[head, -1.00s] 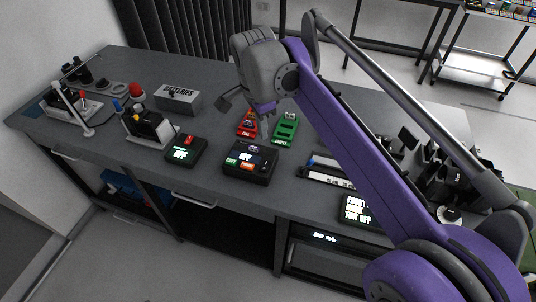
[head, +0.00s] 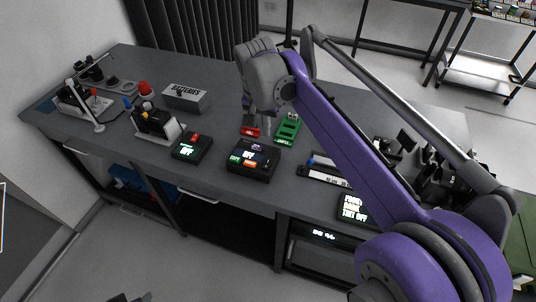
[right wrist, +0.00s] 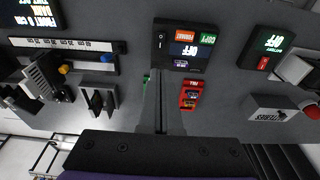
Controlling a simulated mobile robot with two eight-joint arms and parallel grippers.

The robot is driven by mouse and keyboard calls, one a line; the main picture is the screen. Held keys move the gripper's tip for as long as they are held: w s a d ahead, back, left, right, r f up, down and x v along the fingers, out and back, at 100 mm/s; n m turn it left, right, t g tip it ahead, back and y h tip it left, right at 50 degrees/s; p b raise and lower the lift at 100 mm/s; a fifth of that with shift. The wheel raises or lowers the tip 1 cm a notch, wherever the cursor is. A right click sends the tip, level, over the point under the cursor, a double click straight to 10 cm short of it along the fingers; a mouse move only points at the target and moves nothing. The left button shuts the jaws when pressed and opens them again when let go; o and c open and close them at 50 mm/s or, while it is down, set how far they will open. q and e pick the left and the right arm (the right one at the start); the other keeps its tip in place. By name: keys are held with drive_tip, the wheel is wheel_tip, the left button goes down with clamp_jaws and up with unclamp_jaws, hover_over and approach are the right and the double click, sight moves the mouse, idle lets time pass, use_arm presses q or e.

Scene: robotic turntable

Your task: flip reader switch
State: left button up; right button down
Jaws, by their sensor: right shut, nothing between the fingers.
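I cannot read which one is the reader. My right gripper (head: 266,128) is shut and empty, pointing down behind the middle box, between the red and green trays. It fills the centre of the right wrist view (right wrist: 158,76).
A red tray (head: 250,131) and a green tray (head: 287,130) flank my right fingers. A grey batteries box (head: 185,98) stands at back left. A black-and-white rack (head: 325,172) and another screen box (head: 353,209) lie to the right. Bare bench separates the boxes.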

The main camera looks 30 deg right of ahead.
sight(269, 160)
drive_tip(key=f, duration=0.4)
drive_tip(key=w+d+f, duration=0.1)
drive_tip(key=f, duration=0.8)
drive_tip(key=shift+w+d+f+b, duration=0.15)
drive_tip(key=shift+w+d+b, duration=0.1)
drive_tip(key=shift+d+b, duration=0.15)
